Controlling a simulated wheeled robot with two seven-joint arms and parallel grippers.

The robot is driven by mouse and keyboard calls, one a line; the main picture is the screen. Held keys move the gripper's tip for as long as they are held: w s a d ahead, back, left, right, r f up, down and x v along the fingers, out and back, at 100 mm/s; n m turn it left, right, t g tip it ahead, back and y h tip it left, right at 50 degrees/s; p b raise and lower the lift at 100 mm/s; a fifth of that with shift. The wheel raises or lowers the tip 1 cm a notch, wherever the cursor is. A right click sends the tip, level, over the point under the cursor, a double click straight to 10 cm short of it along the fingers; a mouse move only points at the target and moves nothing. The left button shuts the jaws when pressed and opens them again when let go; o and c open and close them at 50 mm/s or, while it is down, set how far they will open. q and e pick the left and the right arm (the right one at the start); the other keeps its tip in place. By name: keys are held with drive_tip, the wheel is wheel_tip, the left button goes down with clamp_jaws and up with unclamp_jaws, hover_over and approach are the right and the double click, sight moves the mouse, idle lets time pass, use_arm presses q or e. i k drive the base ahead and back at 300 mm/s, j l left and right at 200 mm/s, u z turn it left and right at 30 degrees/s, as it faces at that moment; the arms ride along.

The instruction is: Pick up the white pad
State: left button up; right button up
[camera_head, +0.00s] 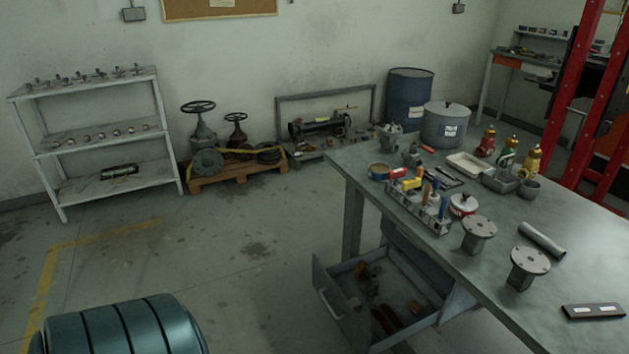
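I cannot clearly identify a white pad. A shallow, pale rectangular item (469,165), tray-like in shape, lies on the grey workbench (505,249) towards its back; I cannot tell whether it is the pad. A dark flat item with white labels (594,311) lies near the bench's front right. Neither of my grippers is in view.
A tool rack (420,211), a white-and-red pot (463,204), two flanged pieces (479,230) and a metal tube (542,239) stand or lie on the bench. An open drawer (341,310) juts out left. A teal ribbed drum (120,329) stands front left; floor between is clear.

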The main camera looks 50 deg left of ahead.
sight(355, 301)
drive_tip(key=u, duration=1.4)
